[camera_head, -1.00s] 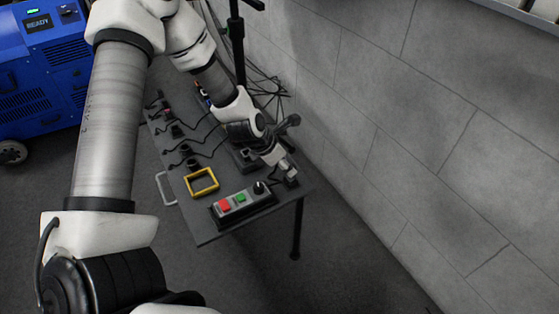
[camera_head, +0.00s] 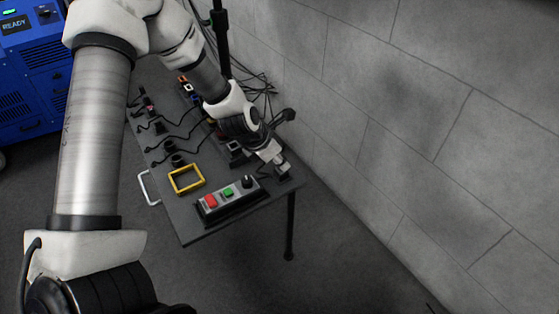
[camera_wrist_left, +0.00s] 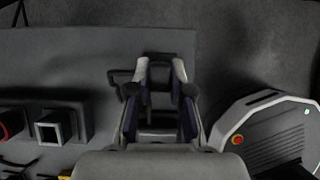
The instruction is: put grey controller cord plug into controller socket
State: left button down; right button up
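My left gripper (camera_head: 275,158) is low over the far right corner of the dark table, pointing down near a small dark block (camera_head: 284,174). In the left wrist view its two fingers (camera_wrist_left: 160,72) stand apart, with something dark between or behind the tips. I cannot tell whether they touch it. I cannot make out the grey cord plug; it may be hidden at the fingertips. A control box (camera_head: 228,201) with red and green buttons and a black knob lies at the table's near edge. I cannot identify the controller socket with certainty. My right gripper is not in view.
A yellow frame (camera_head: 186,180) lies on the table (camera_head: 195,231) beside several black plugs with cords. A square-mouthed socket (camera_wrist_left: 50,128) shows in the left wrist view, with a rounded grey machine (camera_wrist_left: 275,135) at right. A block wall (camera_head: 420,120) stands behind.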

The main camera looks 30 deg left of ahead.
pick_arm(q)
jog(key=shift+r+p, duration=3.2)
jog(key=shift+r, duration=0.4)
jog(key=s+a+p, duration=0.3)
jog(key=s+p, duration=0.4)
jog(key=shift+s+p, duration=0.25)
jog(key=shift+p, duration=0.05)
